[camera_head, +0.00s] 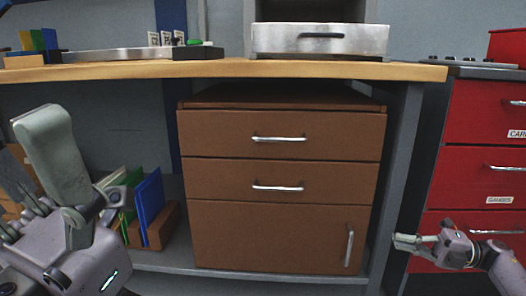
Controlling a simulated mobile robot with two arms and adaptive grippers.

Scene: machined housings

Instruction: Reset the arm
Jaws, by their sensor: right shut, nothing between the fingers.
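My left gripper (52,150) is large and close at the lower left, with a pale finger pad pointing up. Its other finger is not clear, so I cannot tell whether it is open or shut. My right gripper (406,242) is at the lower right, pointing left. Its fingers are together and hold nothing. It shows in front of the gap between the brown cabinet (285,180) and the red tool cabinet (470,170).
A wooden workbench (225,69) spans the scene, with a metal drawer unit (320,40) on it. Green and blue boards (150,205) stand in a wooden holder on the lower shelf (250,277), behind my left gripper. The bench's grey leg (403,150) is near my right gripper.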

